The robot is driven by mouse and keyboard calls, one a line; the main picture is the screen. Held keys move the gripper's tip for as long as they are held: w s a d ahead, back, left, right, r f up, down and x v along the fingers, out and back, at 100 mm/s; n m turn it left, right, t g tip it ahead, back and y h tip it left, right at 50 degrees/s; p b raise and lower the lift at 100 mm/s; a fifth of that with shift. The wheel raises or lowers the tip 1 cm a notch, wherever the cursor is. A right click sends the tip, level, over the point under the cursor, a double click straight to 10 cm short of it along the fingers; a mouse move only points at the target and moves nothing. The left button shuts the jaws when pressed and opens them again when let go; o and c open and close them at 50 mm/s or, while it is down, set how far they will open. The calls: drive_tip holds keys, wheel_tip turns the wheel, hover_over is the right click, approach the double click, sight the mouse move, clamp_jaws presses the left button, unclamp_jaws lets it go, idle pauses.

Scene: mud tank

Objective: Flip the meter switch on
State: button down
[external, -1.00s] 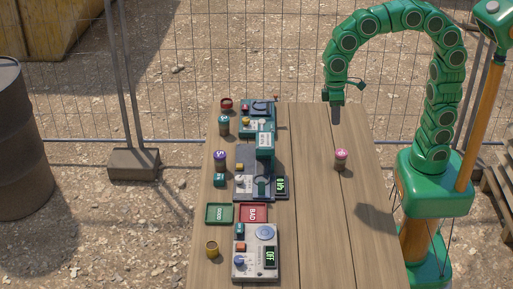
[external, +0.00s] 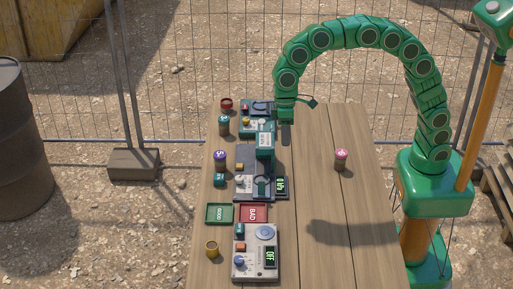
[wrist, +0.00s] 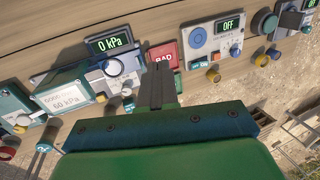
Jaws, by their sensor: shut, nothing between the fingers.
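A pale meter box (external: 244,271) with a dark display reading OFF stands at the near end of the table. It has a round blue disc, an orange-red button and a blue knob. In the wrist view the box (wrist: 213,37) shows at upper right, its display (wrist: 228,25) also reading OFF. A small teal part (wrist: 200,69) with OFF and ON lettering is at its lower edge. My gripper (external: 286,140) is shut and empty, pointing down above the far device row, well apart from the OFF box. Its dark fingers show in the wrist view (wrist: 162,72).
Red BAD tray (external: 253,222) and green GOOD tray (external: 219,222) lie behind the OFF box. A teal press-like device (external: 265,150) with a small display stands mid-table. Several small canisters line the left edge; a pink-topped one (external: 341,160) stands right. The table's right side is mostly clear.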

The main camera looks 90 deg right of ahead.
sight(239, 229)
drive_tip(key=w+a+f+y, duration=0.1)
drive_tip(key=w+a+f, duration=0.2)
drive_tip(key=w+a, duration=0.3)
drive_tip(key=w+a+f, duration=0.4)
drive_tip(key=w+a, duration=0.2)
drive_tip(key=w, duration=0.2)
drive_tip(key=shift+w+a+f+y, duration=0.2)
drive_tip(key=shift+w+a+y, duration=0.05)
drive_tip(key=shift+w+y, duration=0.15)
drive_tip(key=shift+f, duration=0.1)
drive_tip(key=x, duration=1.3)
drive_tip(key=shift+w+a+f, duration=0.15)
drive_tip(key=shift+a+f, duration=0.1)
drive_tip(key=shift+f, duration=0.05)
